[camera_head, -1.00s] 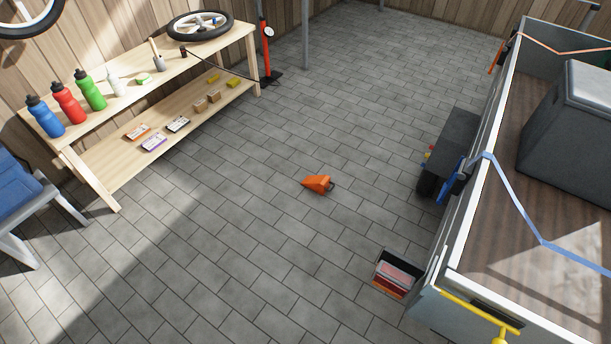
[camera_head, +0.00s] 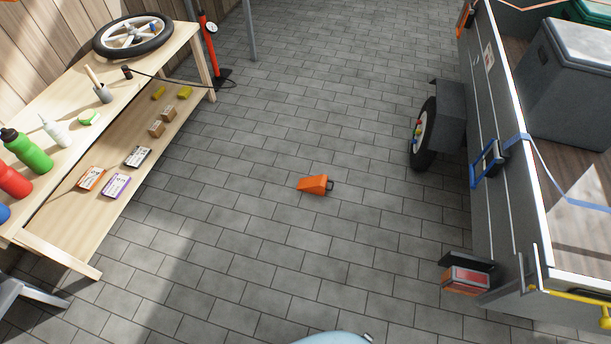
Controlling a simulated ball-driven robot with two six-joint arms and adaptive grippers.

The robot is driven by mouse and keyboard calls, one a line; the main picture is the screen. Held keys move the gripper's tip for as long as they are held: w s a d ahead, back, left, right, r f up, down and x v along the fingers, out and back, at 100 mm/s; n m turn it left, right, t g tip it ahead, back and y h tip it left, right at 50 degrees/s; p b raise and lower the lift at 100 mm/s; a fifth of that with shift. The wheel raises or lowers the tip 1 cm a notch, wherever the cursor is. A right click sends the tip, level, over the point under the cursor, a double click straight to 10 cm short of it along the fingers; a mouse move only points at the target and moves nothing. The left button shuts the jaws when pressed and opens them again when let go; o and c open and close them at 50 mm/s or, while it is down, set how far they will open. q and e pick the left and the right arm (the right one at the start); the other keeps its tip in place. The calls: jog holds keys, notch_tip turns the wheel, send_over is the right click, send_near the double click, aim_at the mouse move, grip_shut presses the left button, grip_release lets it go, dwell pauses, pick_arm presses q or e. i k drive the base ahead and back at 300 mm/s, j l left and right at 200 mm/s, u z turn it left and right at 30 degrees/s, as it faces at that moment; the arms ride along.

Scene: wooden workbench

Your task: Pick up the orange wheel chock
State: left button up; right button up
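The orange wheel chock (camera_head: 313,184) lies on the grey paved floor near the middle of the head view. It is wedge-shaped, with a dark handle at its right end. Nothing touches it, and it is fully visible. Neither of my grippers shows in the view. A pale rounded shape at the bottom edge is probably part of my own body.
A two-level wooden workbench (camera_head: 64,246) with bottles, small boxes and a wheel (camera_head: 133,36) stands at left. A red floor pump (camera_head: 210,45) is beyond it. A trailer (camera_head: 510,190) with a tyre (camera_head: 424,135) stands at right. The floor between is clear.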

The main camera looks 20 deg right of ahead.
aim_at(317, 185)
jog(key=i+l, duration=0.3)
jog(key=i, duration=0.2)
jog(key=i+l, duration=0.3)
jog(key=i, duration=0.25)
jog(key=i+l, duration=0.25)
jog(key=l+z, duration=0.05)
jog(key=l, duration=0.05)
